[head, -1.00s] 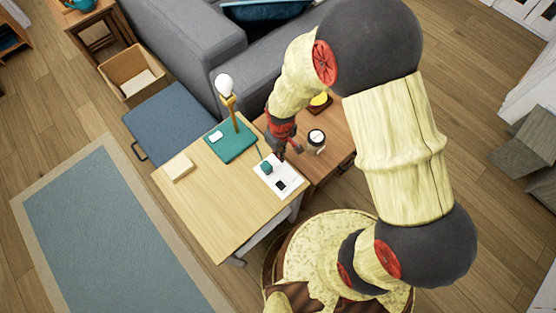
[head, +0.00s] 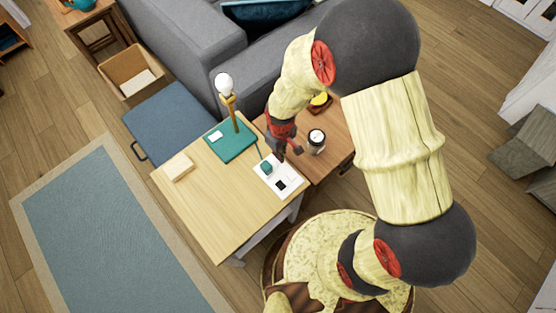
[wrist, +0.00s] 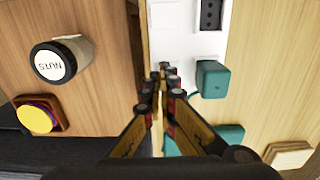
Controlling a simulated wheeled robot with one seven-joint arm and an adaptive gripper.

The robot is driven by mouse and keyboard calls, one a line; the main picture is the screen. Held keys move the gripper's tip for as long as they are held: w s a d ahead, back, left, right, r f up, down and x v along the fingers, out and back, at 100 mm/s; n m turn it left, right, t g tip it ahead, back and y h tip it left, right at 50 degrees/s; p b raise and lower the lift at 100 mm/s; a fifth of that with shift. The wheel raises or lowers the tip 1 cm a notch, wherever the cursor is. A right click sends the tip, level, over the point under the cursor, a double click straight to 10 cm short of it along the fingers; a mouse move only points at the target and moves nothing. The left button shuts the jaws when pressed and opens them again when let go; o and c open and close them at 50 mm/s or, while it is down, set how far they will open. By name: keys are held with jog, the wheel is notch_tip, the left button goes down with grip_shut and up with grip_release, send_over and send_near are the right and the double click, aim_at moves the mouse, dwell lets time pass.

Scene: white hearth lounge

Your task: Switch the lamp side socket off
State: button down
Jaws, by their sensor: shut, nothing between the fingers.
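A white socket panel (head: 291,178) lies flat on the light wooden table. In the wrist view the panel (wrist: 182,45) shows a teal plug (wrist: 212,78) in one socket and a dark, empty socket (wrist: 211,14) at the top. The plug (head: 267,168) sits on the lamp's side of the panel. The lamp (head: 236,118) stands on a teal base with a white bulb. My gripper (wrist: 166,75) is shut and empty, its fingertips over the panel's left part beside the plug. Contact cannot be told. The fingertips hide any switch under them.
A jar labelled NUTS (wrist: 62,60) and a yellow item on a small wooden tray (wrist: 40,116) stand on the adjoining brown table. A pale block (head: 178,167) lies on the light table, whose front is bare. A grey sofa (head: 185,45) is behind.

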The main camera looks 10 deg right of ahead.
jog(key=shift+f+b, duration=0.35)
jog(key=shift+f, duration=0.3)
dwell(0.4)
jog(key=shift+r+p, duration=2.9)
jog(key=shift+r, duration=0.7)
jog(key=shift+f, duration=0.1)
